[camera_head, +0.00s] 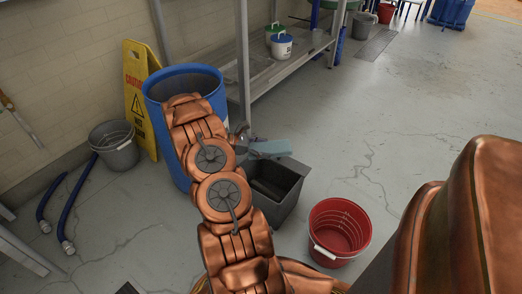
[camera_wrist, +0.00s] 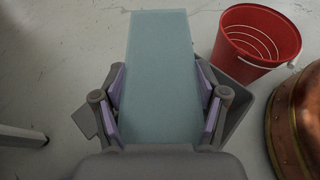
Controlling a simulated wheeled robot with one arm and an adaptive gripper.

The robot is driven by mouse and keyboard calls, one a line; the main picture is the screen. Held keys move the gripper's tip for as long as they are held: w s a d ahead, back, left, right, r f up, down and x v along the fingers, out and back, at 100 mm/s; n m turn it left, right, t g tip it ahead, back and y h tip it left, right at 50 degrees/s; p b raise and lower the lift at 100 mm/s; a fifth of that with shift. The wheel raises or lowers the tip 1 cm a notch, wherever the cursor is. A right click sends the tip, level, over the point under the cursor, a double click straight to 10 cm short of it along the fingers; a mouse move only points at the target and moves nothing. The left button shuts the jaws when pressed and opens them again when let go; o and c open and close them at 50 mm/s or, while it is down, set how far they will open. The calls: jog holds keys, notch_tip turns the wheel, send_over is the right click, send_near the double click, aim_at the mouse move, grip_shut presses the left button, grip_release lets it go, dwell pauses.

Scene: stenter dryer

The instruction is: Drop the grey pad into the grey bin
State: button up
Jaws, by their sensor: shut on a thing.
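My gripper (camera_wrist: 160,92) is shut on the grey pad (camera_wrist: 160,60), a flat blue-grey slab that sticks out forward between the two fingers. In the head view, the pad (camera_head: 271,146) is held above the back edge of the grey bin (camera_head: 281,208), a dark, open-topped square box on the floor. My arm hides part of the bin and most of the gripper. In the wrist view, the bin (camera_wrist: 239,70) lies below, with only corners of it showing on both sides of the gripper; the pad and gripper cover the rest.
A red bucket (camera_head: 340,232) stands right of the bin. A large blue barrel (camera_head: 178,92) stands behind my arm, with a yellow caution sign (camera_head: 139,84), a grey bucket (camera_head: 117,158) and blue hoses (camera_head: 77,205) to its left. A metal shelf (camera_head: 265,75) is behind. Floor to the right is clear.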

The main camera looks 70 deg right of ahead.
jog(key=shift+w+f, duration=0.15)
jog(key=shift+f, duration=0.4)
notch_tip(320, 180, down, 5)
jog(key=b, duration=0.2)
jog(key=shift+a+r+b, duration=0.1)
jog(key=shift+r+b, duration=0.05)
jog(key=shift+b, duration=0.25)
jog(key=o, duration=1.3)
jog(key=shift+c, duration=0.2)
jog(key=v, duration=1.2)
